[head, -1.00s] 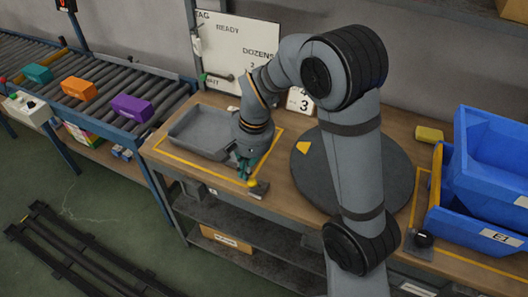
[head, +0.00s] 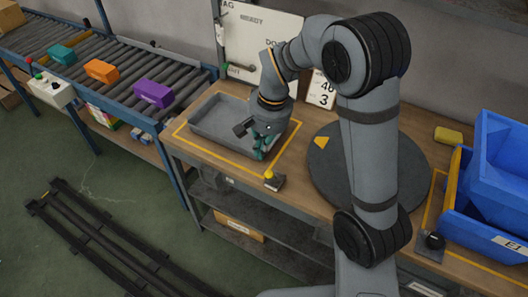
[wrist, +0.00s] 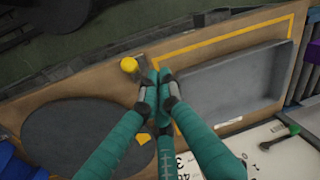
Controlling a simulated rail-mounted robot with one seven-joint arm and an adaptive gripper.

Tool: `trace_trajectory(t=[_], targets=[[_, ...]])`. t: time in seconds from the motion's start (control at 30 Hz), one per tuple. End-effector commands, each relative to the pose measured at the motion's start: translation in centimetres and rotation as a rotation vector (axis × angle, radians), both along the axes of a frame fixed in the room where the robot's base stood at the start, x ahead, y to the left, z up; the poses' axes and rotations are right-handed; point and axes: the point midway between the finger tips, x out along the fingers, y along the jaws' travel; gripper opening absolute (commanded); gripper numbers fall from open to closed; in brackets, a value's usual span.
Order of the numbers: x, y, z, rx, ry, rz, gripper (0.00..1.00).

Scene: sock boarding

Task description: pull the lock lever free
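A small lever with a round yellow knob (head: 269,174) and a dark grey body sits at the table's front edge, between the grey tray (head: 226,143) and the round dark disc (head: 368,185). I take this for the lock lever. In the wrist view its knob (wrist: 129,65) lies just left of and beyond my fingertips. My gripper (head: 262,152) hangs over the tray's near right side, apart from the knob. In the wrist view the teal fingers of my gripper (wrist: 158,85) are drawn together at the tips, with nothing visible between them. The fingers partly hide the lever's body.
A white board (head: 262,40) with a green-knobbed handle (head: 240,66) stands behind the tray. A conveyor (head: 110,65) with coloured boxes is on the left.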

Motion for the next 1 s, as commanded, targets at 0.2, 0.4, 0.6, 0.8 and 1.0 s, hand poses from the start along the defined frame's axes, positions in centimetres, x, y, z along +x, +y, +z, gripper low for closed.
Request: trace_trajectory(t=[0.2,0.4,0.6,0.8,1.0], targets=[[-3.4,1.6,2.7,0.003,-0.007,0.004,0.0],[-5.2,2.3,4.3,0.002,-0.005,0.004,0.0],[-5.8,2.5,4.7,0.002,-0.004,0.003,0.0],[-5.7,2.5,4.7,0.002,-0.005,0.003,0.0],[-5.7,2.5,4.7,0.002,-0.005,0.002,0.0]])
